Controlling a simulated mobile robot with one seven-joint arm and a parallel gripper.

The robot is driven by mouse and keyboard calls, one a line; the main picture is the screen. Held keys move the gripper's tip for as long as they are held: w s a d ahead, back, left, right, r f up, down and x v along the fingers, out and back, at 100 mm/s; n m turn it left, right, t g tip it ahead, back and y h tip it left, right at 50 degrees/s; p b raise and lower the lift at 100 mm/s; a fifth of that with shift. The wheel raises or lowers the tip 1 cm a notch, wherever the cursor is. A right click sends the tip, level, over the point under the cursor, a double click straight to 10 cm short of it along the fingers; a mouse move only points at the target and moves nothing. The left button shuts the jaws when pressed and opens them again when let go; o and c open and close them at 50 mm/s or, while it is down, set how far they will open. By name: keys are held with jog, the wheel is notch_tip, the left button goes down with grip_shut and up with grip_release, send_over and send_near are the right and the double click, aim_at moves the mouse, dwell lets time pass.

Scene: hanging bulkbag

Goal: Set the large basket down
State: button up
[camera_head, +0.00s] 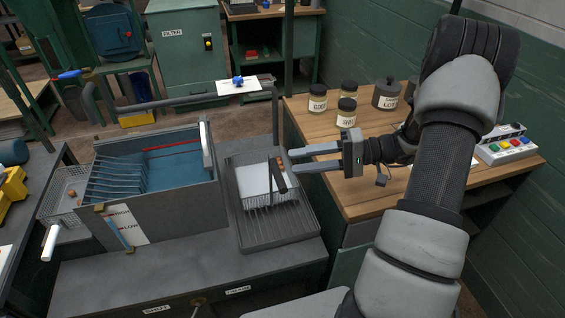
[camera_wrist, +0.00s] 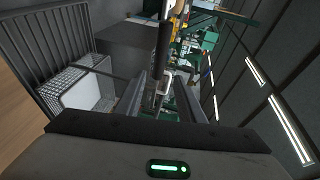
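A wire basket (camera_head: 262,184) with a white sheet-like inside sits in the ribbed grey tray (camera_head: 300,227) right of the tank. Its dark handle (camera_head: 281,178) stands up at its right side. A second wire basket (camera_head: 62,206) with a white handle (camera_head: 50,243) hangs at the tank's left end. I cannot tell for sure which is the large one. In the wrist view the basket (camera_wrist: 82,90) lies at left and the dark handle (camera_wrist: 164,45) ahead of the fingers.
The open tank (camera_head: 165,215) holds blue liquid and stands on the grey bench (camera_head: 190,275). A pipe (camera_head: 185,102) runs behind it. The wooden table (camera_head: 365,200) at right carries several jars (camera_head: 346,113) and a button box (camera_head: 506,148).

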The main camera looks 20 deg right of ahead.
jog(key=shift+v, duration=2.3)
